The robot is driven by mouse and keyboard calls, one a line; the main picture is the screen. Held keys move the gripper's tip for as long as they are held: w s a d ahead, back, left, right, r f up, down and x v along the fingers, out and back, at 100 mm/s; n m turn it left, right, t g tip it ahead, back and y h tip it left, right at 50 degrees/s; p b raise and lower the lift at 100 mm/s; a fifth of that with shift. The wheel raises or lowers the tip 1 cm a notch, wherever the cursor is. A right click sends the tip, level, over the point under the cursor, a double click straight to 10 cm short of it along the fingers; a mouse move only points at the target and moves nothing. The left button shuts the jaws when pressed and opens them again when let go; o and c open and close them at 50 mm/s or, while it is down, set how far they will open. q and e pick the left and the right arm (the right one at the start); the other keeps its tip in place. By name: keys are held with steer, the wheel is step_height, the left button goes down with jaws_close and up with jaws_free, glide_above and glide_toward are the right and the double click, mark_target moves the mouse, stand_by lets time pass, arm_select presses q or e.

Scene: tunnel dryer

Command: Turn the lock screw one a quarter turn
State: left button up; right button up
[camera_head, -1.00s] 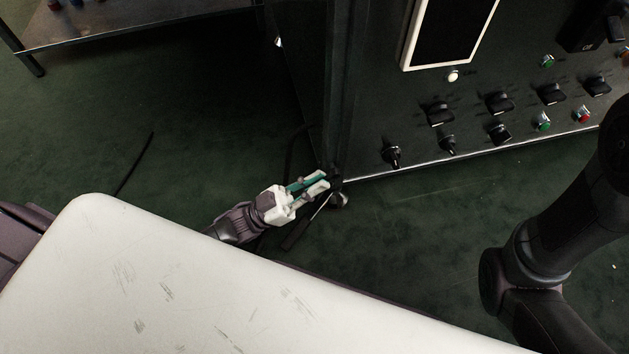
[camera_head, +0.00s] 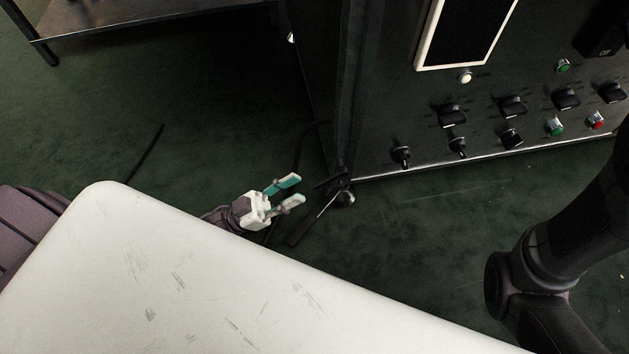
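No part in the camera_head view can be surely told as lock screw one. The dark control cabinet (camera_head: 400,115) carries several black knobs, among them one at the lower left of its panel (camera_head: 401,156). My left gripper (camera_head: 289,191) is low over the floor, left of the cabinet's lower corner. Its two green and pale fingers stand apart with nothing seen between them. Just right of the fingertips, apart from them in the picture, is a dark-handled item with a shiny shaft (camera_head: 326,205) near the cabinet corner. My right gripper is out of view.
A small round metallic part (camera_head: 346,198) sits by the cabinet's lower corner. A metal table (camera_head: 120,24) stands at the upper left. A thin dark cable or rod (camera_head: 147,155) lies on the green floor. Floor is open left of the cabinet.

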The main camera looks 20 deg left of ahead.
arm_select(q)
steer(key=s+a, duration=0.4)
steer(key=a, duration=0.2)
steer(key=shift+s+a, duration=0.2)
steer(key=shift+a, duration=0.05)
